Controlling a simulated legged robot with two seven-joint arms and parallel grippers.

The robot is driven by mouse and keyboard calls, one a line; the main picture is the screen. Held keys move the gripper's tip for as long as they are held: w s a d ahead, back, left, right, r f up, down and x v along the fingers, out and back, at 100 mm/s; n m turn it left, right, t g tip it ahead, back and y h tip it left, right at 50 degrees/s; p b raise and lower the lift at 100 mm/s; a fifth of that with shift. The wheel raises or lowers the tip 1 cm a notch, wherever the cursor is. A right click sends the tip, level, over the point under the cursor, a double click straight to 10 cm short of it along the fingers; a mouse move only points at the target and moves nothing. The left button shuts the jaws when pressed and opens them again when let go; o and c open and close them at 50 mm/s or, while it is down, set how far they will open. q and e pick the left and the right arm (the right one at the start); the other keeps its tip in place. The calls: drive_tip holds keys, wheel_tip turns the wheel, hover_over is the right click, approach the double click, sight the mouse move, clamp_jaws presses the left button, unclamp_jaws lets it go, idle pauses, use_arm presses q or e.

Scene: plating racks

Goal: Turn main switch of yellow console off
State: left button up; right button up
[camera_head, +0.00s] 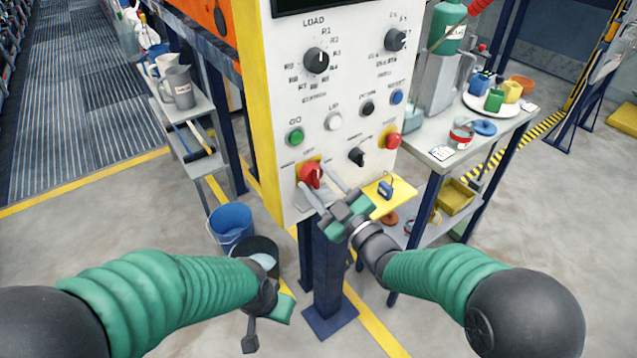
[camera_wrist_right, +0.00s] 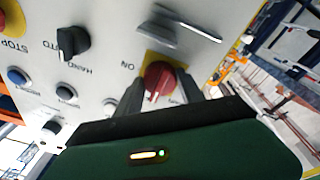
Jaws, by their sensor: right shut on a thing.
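The yellow-edged console (camera_head: 285,120) has a white front panel with knobs and buttons. Its red main switch (camera_head: 311,174) sits on a yellow plate at the panel's lower left. My right gripper (camera_head: 318,189) reaches up to the switch from the lower right. In the right wrist view the red switch (camera_wrist_right: 158,80) lies between the two fingers (camera_wrist_right: 158,92), which are shut on it. An "ON" label shows beside the plate there. My left gripper (camera_head: 265,318) hangs low, away from the console; its fingers are too unclear to tell open from shut.
A black selector knob (camera_head: 356,156) and a red button (camera_head: 391,140) sit right of the switch. A small yellow shelf with a blue padlock (camera_head: 386,189) juts out at the lower right. A blue bucket (camera_head: 231,222) stands on the floor. A grey rack table (camera_head: 430,148) stands at right.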

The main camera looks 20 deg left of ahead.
drive_tip(key=shift+f, duration=0.2)
drive_tip(key=o, duration=1.4)
drive_tip(key=shift+r, duration=0.1)
drive_tip(key=shift+c, duration=0.2)
drive_tip(key=v, duration=1.7)
drive_tip(key=shift+w+a, duration=0.1)
